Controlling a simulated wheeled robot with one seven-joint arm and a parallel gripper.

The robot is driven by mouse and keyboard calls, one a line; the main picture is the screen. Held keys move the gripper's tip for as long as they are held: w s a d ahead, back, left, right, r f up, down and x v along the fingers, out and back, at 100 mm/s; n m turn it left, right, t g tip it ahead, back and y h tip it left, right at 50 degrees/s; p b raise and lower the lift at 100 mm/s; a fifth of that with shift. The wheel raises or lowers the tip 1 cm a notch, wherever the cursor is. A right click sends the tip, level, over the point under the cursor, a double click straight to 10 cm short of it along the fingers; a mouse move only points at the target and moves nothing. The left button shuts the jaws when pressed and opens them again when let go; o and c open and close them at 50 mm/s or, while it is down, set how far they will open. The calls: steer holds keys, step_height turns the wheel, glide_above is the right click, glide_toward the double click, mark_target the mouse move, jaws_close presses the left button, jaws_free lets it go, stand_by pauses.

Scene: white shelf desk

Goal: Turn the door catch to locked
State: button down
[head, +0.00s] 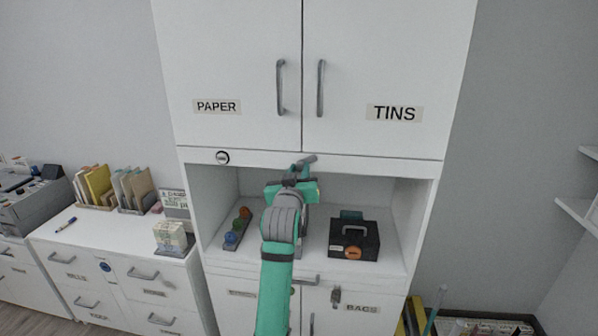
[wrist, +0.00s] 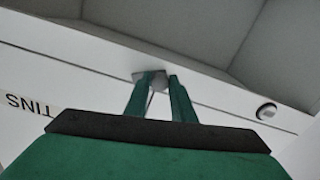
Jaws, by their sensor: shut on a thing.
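A small grey door catch (head: 307,159) sits on the white rail below the upper cabinet doors, near the line where they meet. Its visible end slants up to the right. My green gripper (head: 297,171) reaches up to it from below. In the wrist view, the two green fingers (wrist: 158,82) are shut on the catch, whose grey end (wrist: 158,77) shows between their tips. The fingers hide part of the catch, so I cannot tell its exact turn. The upper doors, labelled PAPER (head: 240,75) and TINS (head: 385,60), are closed.
A round dial (head: 222,157) is on the rail at left. The open niche below holds a dark toolbox (head: 354,241) at right and a tray of coloured round things (head: 237,229) at left. Another grey catch (head: 335,297) is on the lower doors.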

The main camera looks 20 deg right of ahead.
steer(key=n, duration=1.2)
steer(key=shift+r+n, duration=0.1)
steer(key=shift+n, duration=0.2)
stand_by(0.3)
steer(key=c, duration=1.5)
jaws_free()
steer(key=shift+s, duration=0.1)
steer(key=v, duration=1)
steer(key=shift+s+a, duration=0.2)
steer(key=shift+s, duration=0.1)
